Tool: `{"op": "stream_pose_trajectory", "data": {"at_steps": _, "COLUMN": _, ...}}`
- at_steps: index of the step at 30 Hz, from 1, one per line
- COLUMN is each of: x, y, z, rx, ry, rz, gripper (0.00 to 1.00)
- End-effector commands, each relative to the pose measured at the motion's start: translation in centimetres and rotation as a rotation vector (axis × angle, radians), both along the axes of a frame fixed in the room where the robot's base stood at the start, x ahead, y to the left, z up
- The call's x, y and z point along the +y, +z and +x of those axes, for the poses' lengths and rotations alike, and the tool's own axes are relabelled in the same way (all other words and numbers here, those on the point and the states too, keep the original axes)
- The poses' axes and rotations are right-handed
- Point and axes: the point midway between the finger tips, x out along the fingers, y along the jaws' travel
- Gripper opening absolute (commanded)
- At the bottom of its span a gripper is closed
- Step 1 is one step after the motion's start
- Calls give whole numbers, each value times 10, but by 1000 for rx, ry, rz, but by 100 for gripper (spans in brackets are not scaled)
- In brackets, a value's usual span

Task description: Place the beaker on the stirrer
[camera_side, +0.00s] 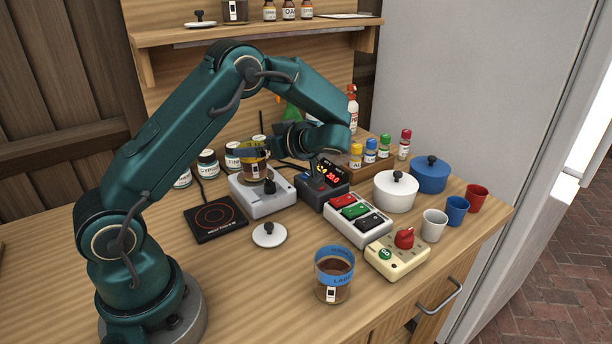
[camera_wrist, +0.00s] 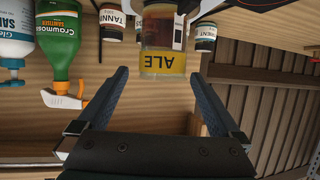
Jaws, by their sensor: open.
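An amber-filled beaker with a yellow ALE band (camera_side: 254,170) appears to stand upright on the pale grey stirrer (camera_side: 277,204), which has a black knob in front. Its base is partly hidden, so exact contact is hard to tell. In the wrist view the ALE beaker (camera_wrist: 163,35) is upside down in the picture, centred beyond the fingertips. My gripper (camera_wrist: 158,72) is open, one finger towards each side of the beaker, with a gap at both sides. In the side view my gripper (camera_side: 256,152) is at the beaker's upper part. Another beaker with a blue band (camera_side: 333,281) stands at the table's front.
A black hot plate (camera_side: 215,218) and a white lid (camera_side: 268,235) lie near the stirrer. Spray bottles (camera_wrist: 62,45) and jars stand behind.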

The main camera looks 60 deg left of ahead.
Motion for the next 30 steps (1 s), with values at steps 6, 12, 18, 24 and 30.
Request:
{"op": "stream_pose_trajectory", "data": {"at_steps": 6, "x": -44, "y": 18, "z": 10, "rx": -3, "ry": -5, "rz": 0, "gripper": 100}}
{"op": "stream_pose_trajectory", "data": {"at_steps": 12, "x": -71, "y": 30, "z": 15, "rx": -1, "ry": -3, "rz": -1, "gripper": 100}}
{"op": "stream_pose_trajectory", "data": {"at_steps": 18, "x": -81, "y": 36, "z": 13, "rx": 23, "ry": -15, "rz": -32, "gripper": 100}}
{"op": "stream_pose_trajectory", "data": {"at_steps": 24, "x": -93, "y": 46, "z": -10, "rx": 198, "ry": -166, "rz": -270, "gripper": 100}}
{"op": "stream_pose_trajectory", "data": {"at_steps": 30, "x": -122, "y": 51, "z": -47, "rx": 387, "ry": -476, "rz": -558, "gripper": 100}}
